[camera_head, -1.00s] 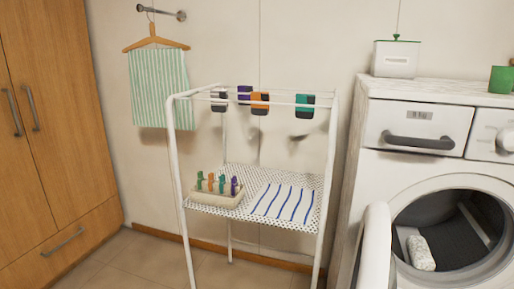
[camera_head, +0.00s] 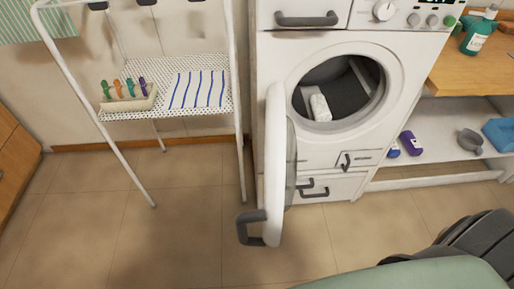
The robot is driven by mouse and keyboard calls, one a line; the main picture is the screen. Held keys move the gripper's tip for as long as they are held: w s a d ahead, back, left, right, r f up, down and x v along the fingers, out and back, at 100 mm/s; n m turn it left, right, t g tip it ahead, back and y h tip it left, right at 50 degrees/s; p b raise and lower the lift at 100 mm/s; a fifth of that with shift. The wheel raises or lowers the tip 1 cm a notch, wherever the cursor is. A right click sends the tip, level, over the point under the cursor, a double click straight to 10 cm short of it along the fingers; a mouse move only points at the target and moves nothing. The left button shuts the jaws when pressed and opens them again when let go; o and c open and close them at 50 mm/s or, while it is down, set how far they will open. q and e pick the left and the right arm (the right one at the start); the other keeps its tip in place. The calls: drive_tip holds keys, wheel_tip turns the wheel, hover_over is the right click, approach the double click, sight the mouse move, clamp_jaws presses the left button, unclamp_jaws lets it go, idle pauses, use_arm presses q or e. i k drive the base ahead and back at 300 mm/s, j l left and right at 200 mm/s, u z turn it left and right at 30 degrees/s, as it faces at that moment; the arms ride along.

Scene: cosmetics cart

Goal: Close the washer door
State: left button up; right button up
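The white front-loading washer (camera_head: 330,137) stands right of centre in the head view. Its round door (camera_head: 276,150) is swung wide open to the left and seen nearly edge-on, with a grey handle (camera_head: 250,228) at its lower free edge. The drum opening (camera_head: 345,82) is uncovered, and a white roll-like item (camera_head: 320,107) lies inside it. Neither of my grippers can be made out in the view.
A white drying rack (camera_head: 118,175) with a striped cloth (camera_head: 198,89) and a peg tray (camera_head: 128,103) stands left of the door. A wooden counter (camera_head: 462,75) is at right. Dark grey and pale green shapes fill the bottom right. Floor (camera_head: 200,240) in front is clear.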

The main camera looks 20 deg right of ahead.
sight(271, 214)
drive_tip(key=i+j+z, duration=0.65)
drive_tip(key=z, duration=0.95)
drive_tip(key=i, duration=0.05)
